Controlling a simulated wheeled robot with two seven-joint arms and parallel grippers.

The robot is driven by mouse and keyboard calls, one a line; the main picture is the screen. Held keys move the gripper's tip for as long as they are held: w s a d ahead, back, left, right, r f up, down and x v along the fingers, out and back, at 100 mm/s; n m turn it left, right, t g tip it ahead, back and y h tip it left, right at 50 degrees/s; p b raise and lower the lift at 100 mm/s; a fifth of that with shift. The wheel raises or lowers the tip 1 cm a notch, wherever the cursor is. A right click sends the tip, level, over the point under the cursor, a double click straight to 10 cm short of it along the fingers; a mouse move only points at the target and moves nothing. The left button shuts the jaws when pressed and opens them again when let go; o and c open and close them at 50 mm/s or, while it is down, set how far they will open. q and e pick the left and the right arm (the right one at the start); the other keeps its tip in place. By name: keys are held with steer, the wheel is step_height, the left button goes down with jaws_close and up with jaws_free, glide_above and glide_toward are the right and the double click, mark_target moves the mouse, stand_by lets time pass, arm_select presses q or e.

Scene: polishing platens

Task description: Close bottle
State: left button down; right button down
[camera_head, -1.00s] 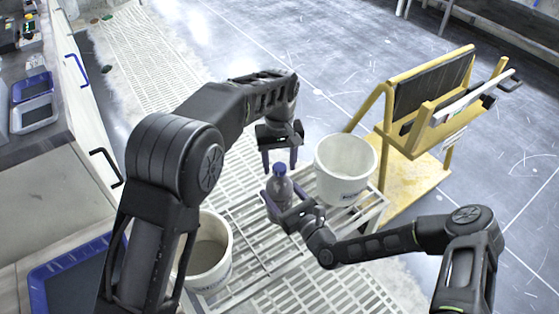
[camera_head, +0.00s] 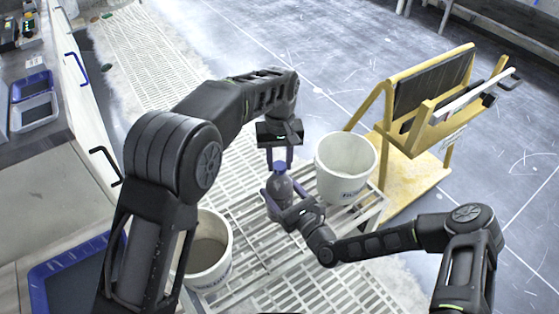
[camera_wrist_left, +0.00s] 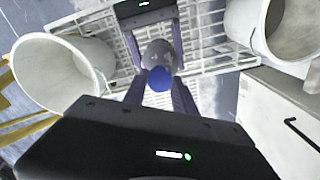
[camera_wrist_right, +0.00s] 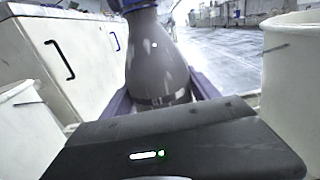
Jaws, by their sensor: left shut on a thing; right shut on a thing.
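A grey bottle (camera_head: 279,189) with a blue cap (camera_head: 279,168) stands upright above the white slatted rack. My right gripper (camera_head: 282,212) is shut around the bottle's body from the side. The right wrist view shows the bottle (camera_wrist_right: 156,65) between its two fingers, with only the lower edge of the cap (camera_wrist_right: 128,4) at the top. My left gripper (camera_head: 279,157) points down from above and is shut on the cap. In the left wrist view, its fingers lie on either side of the round cap (camera_wrist_left: 160,78). The cap sits on the bottle neck; its tightness cannot be told.
A white bucket (camera_head: 345,165) stands right of the bottle on the rack (camera_head: 265,262). Another bucket (camera_head: 207,250) stands at the front left, near my left arm. A yellow stand (camera_head: 415,165) is at the right, and cabinets with a counter (camera_head: 50,150) line the left.

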arm_select(q)
steer(key=m, duration=0.4)
steer(key=c, duration=0.9)
jaws_free()
step_height(320, 180, up, 8)
steer(key=shift+f, duration=0.2)
arm_select(e)
steer(key=shift+c, duration=0.6)
jaws_free()
